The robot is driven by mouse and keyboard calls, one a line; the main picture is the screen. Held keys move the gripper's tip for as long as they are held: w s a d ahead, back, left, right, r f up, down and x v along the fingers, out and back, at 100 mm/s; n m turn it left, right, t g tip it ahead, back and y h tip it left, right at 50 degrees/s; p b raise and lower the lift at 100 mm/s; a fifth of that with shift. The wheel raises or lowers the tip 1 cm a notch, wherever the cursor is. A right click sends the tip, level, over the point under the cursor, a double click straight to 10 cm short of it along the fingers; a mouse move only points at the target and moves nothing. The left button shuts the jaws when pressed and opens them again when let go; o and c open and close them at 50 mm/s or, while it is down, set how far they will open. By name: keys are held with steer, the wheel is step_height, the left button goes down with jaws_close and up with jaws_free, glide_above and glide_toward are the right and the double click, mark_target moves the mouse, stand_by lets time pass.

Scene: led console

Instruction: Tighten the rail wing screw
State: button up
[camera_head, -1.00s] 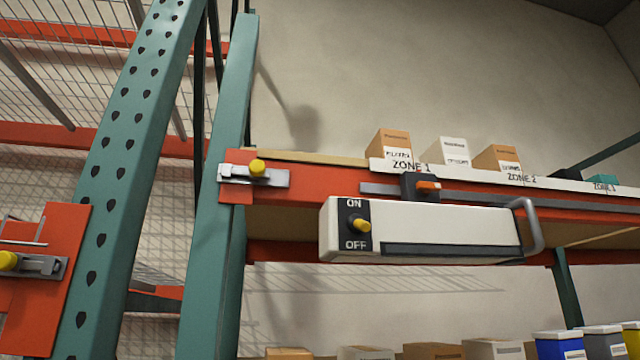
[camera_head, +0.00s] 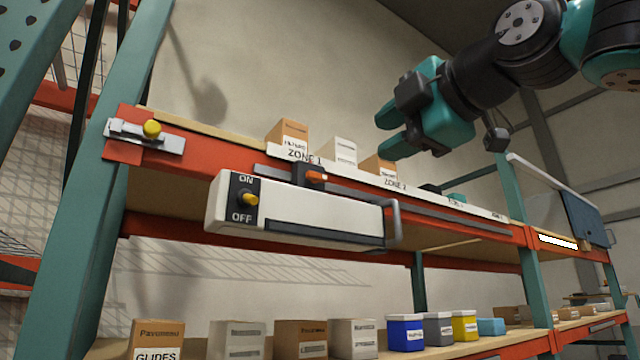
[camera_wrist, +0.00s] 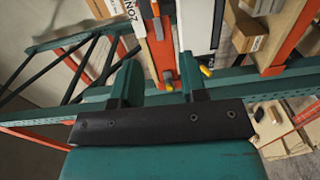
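The rail wing screw (camera_head: 316,176) is a small orange piece on a black clamp (camera_head: 303,172) on the grey rail, just above the console. The white console (camera_head: 290,214) hangs in front of the orange shelf beam, with a yellow ON/OFF toggle (camera_head: 250,199) and a grey handle (camera_head: 394,222). My gripper (camera_head: 384,128) is open and empty, in the air up and to the right of the screw, fingers pointing left. In the wrist view, my gripper (camera_wrist: 158,84) has its fingers apart. The console (camera_wrist: 196,25) and what looks like the orange screw (camera_wrist: 157,28) lie beyond them.
A yellow knob (camera_head: 152,128) sits on a grey latch at the beam's left end, beside the teal upright (camera_head: 105,190). Boxes (camera_head: 288,134) stand on the shelf behind the zone labels. Several boxes and bins line the lower shelf. The air in front of the console is clear.

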mark_target(319, 176)
steer(key=p+x, duration=0.2)
steer(key=x, duration=0.3)
steer(key=p+x, duration=0.3)
steer(key=x, duration=0.3)
steer(key=r+p+x, duration=0.1)
steer(key=p+x, duration=0.1)
steer(key=x, duration=0.3)
steer(key=shift+w+a, duration=0.1)
steer(key=shift+w+a+f+p, duration=0.1)
steer(key=shift+w+a+p, duration=0.15)
steer(key=shift+w+p, duration=0.1)
jaws_close()
